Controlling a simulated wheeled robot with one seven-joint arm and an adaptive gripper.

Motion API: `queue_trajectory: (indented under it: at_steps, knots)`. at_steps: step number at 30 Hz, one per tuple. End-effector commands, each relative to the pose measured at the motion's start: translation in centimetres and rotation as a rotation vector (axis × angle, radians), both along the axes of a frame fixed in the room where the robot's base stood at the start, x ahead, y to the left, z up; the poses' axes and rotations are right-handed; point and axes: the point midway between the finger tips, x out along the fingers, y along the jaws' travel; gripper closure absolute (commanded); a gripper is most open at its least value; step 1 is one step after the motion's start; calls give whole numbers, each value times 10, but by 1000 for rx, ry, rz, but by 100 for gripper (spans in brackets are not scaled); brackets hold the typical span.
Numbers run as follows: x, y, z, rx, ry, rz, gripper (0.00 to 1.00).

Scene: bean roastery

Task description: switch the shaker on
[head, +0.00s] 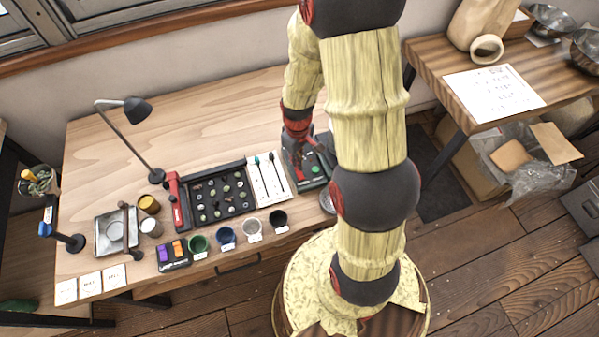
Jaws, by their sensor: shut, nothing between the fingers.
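A dark machine with a green button on its front stands at the right end of the wooden table, which I take to be the shaker (312,182). My arm comes down from above, partly in front of the table's right side. My gripper (301,146), dark and red, points down at the back of this machine. It is shut and looks empty. The fingertips are small and blend with the dark machine, so I cannot tell whether they touch it. My arm hides part of the machine's right side, and I cannot tell whether it is on.
Several cups stand along the front edge. A lamp (138,110) stands at the back left. The table's back middle is clear.

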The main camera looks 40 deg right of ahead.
Motion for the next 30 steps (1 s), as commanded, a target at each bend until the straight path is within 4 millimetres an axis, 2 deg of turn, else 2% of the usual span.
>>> queue_trajectory:
  at_steps: [30]
  knots:
    - [0,0,-9,0,0,0,100]
